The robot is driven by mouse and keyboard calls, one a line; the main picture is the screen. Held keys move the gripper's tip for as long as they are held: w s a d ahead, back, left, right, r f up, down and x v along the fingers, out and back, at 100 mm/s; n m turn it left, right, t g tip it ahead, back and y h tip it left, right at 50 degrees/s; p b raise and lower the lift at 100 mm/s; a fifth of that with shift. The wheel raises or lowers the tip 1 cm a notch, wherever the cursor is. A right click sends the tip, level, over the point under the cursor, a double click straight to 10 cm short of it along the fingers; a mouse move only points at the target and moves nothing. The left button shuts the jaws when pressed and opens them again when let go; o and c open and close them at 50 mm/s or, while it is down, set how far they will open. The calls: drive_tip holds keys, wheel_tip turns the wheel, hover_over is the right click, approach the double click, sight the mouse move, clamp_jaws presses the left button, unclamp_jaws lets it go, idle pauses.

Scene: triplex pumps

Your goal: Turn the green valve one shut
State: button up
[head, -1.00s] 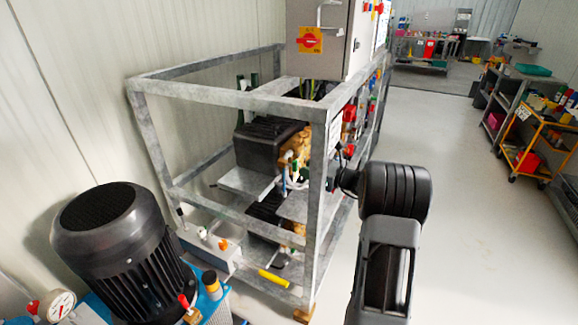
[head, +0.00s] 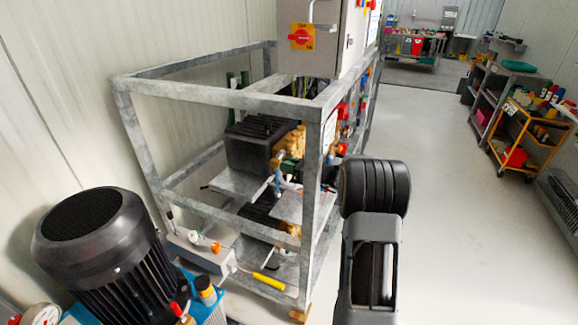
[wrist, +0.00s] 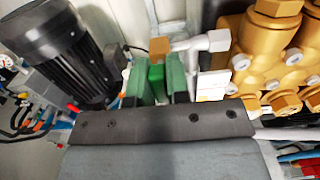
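In the wrist view, a small bright green valve handle (wrist: 157,73) shows just below a brass block (wrist: 159,46) joined to a grey pipe fitting. My gripper (wrist: 159,78) has its two dark green fingers on either side of this handle, one left and one right. The gap between fingers and handle is very small, and I cannot tell whether they touch it. The lower part of the handle is hidden by the gripper's dark body. In the head view, my gripper is not visible; my black arm link (head: 374,187) is right of the frame.
A grey metal frame (head: 217,98) encloses the pumps; its front post stands close to my arm. Brass pump heads (wrist: 264,55) sit right of my gripper. A black motor (head: 98,245) stands at the lower left. The floor (head: 445,200) to the right is clear, with an orange cart (head: 530,140) beyond.

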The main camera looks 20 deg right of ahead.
clamp_jaws()
drive_tip(key=shift+p, duration=0.35)
drive_tip(key=m+p, duration=0.1)
drive_tip(key=p, duration=0.1)
drive_tip(key=m+p, duration=0.1)
drive_tip(key=p, duration=0.2)
drive_tip(key=shift+r+m, duration=0.35)
drive_tip(key=shift+m, duration=0.05)
drive_tip(key=m+p, duration=0.3)
drive_tip(key=p, duration=0.2)
drive_tip(key=shift+d+f+m, duration=0.1)
drive_tip(key=shift+m, duration=0.2)
drive_tip(key=m+p, duration=0.3)
drive_tip(key=p, duration=0.1)
drive_tip(key=shift+f+m+p, duration=0.15)
drive_tip(key=shift+m+p, duration=0.15)
drive_tip(key=shift+p, duration=0.05)
drive_tip(key=m+p, duration=0.3)
drive_tip(key=m, duration=0.1)
drive_tip(key=shift+w+d+f+p, duration=0.1)
drive_tip(key=shift+f+p, duration=0.05)
drive_tip(key=shift+p, duration=0.15)
drive_tip(key=shift+f+m+p, duration=0.2)
drive_tip(key=shift+m+p, duration=0.8)
drive_tip(key=shift+m, duration=1)
